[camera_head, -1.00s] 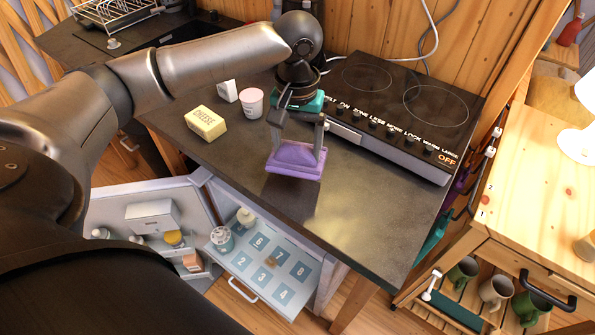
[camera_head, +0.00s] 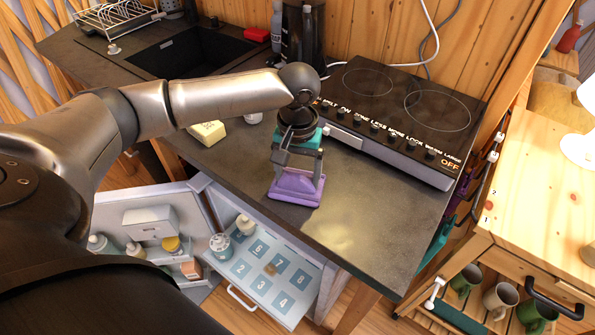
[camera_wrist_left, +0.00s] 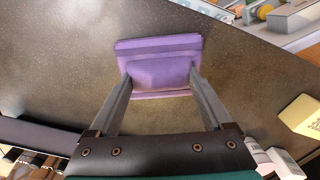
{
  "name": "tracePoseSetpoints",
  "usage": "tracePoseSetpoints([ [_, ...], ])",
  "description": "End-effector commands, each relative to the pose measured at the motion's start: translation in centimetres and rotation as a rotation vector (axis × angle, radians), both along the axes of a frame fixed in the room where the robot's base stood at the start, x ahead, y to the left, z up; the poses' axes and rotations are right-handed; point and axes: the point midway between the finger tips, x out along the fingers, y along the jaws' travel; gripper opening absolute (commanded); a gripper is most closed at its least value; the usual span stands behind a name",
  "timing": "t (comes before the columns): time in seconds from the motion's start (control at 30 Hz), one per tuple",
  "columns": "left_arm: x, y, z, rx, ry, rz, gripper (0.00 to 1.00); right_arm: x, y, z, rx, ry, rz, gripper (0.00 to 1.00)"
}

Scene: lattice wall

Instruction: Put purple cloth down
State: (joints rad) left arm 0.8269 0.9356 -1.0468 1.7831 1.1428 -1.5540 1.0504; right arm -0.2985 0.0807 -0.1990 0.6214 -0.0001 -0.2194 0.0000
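The purple cloth (camera_head: 297,187) is a folded pad with a raised middle over a wider flat base. It is at the front of the dark counter (camera_head: 375,215), in front of the stove. It looks level and at or very close to the counter surface. My left gripper (camera_head: 297,172) points down with its two fingers against opposite sides of the raised part. In the left wrist view the cloth (camera_wrist_left: 160,68) sits between the fingertips (camera_wrist_left: 160,82). My right gripper is not in view.
The black stove (camera_head: 400,105) stands behind and right of the cloth. A cheese block (camera_head: 207,133) is to the left, partly behind my arm. An open drawer with numbered squares (camera_head: 268,270) lies below the counter's front edge. The counter right of the cloth is clear.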

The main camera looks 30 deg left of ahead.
Motion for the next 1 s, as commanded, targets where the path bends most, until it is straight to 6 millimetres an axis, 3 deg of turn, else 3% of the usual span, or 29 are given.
tracePoseSetpoints([
  [0.13,0.0,0.0,0.0,0.0,0.0,0.0,1.0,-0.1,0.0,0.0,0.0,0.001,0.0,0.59],
  [0.47,0.0,0.0,0.6,0.0,0.0,0.0,1.0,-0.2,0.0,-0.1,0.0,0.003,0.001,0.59],
  [1.0,0.1,0.0,11.0,-0.001,-0.003,0.0,1.0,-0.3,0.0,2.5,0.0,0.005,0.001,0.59],
])
